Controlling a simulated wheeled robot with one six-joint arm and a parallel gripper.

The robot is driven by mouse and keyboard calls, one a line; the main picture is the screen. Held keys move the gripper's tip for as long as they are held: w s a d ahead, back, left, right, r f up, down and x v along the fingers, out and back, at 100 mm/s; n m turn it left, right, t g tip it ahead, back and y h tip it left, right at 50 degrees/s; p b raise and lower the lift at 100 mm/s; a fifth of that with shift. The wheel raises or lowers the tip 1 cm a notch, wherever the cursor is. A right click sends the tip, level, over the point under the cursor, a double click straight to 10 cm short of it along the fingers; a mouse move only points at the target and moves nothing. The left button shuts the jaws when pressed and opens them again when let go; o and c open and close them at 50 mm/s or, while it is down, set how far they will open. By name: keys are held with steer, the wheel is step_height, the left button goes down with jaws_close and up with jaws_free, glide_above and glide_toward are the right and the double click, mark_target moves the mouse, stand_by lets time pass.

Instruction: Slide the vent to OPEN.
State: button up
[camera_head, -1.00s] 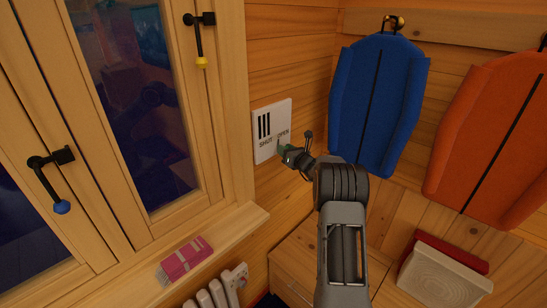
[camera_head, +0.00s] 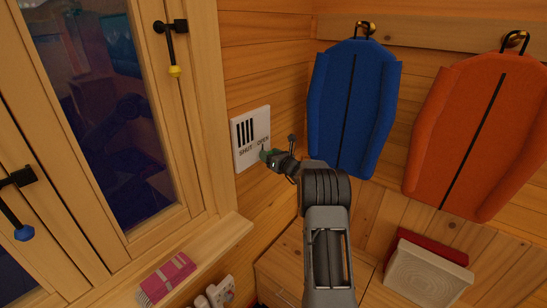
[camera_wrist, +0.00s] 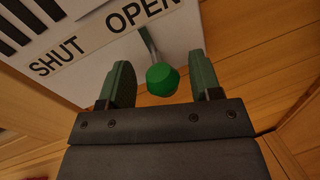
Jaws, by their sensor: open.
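The vent (camera_head: 239,158) is a white panel on the log wall right of the window, with several dark upright slots above a strip reading SHUT at left and OPEN at right. In the wrist view, its green knob (camera_wrist: 162,80) stands out on a thin metal stem (camera_wrist: 149,44), which meets the panel beside the word OPEN. My gripper (camera_head: 268,155) is at the vent's lower right. In the wrist view, its two green fingers (camera_wrist: 160,68) are apart, one on each side of the knob, with gaps visible on both sides.
A blue padded garment (camera_head: 352,105) and an orange one (camera_head: 475,135) hang right of the vent. The window (camera_head: 110,110) has a yellow-tipped handle (camera_head: 174,55). A pink packet (camera_head: 168,277) lies on the sill. A wooden cabinet (camera_head: 300,255) stands below my arm.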

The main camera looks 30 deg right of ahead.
steer(key=b+v, duration=0.4)
steer(key=v, duration=0.9)
steer(key=shift+s+d, duration=0.15)
steer(key=shift+s, duration=0.2)
steer(key=s+a+f+n+g+y, duration=0.1)
steer(key=s+a+f+n+g, duration=0.3)
steer(key=s+a+n+g, duration=0.4)
steer(key=s+a+f+n+g+y, duration=0.2)
steer(key=s+a+f+n+g, duration=0.15)
steer(key=a+n, duration=0.45)
steer(key=s+a+r+n+g+h, duration=0.1)
steer(key=s+a+r+n+h, duration=0.2)
steer(key=s+n, duration=0.4)
steer(key=s+a+r+n+g+h, duration=0.1)
steer(key=s+a+n+h, duration=0.3)
steer(key=n, duration=0.8)
steer(key=shift+s+a+r+n, duration=0.3)
steer(key=shift+s+a+r, duration=0.65)
steer(key=shift+s, duration=1.35)
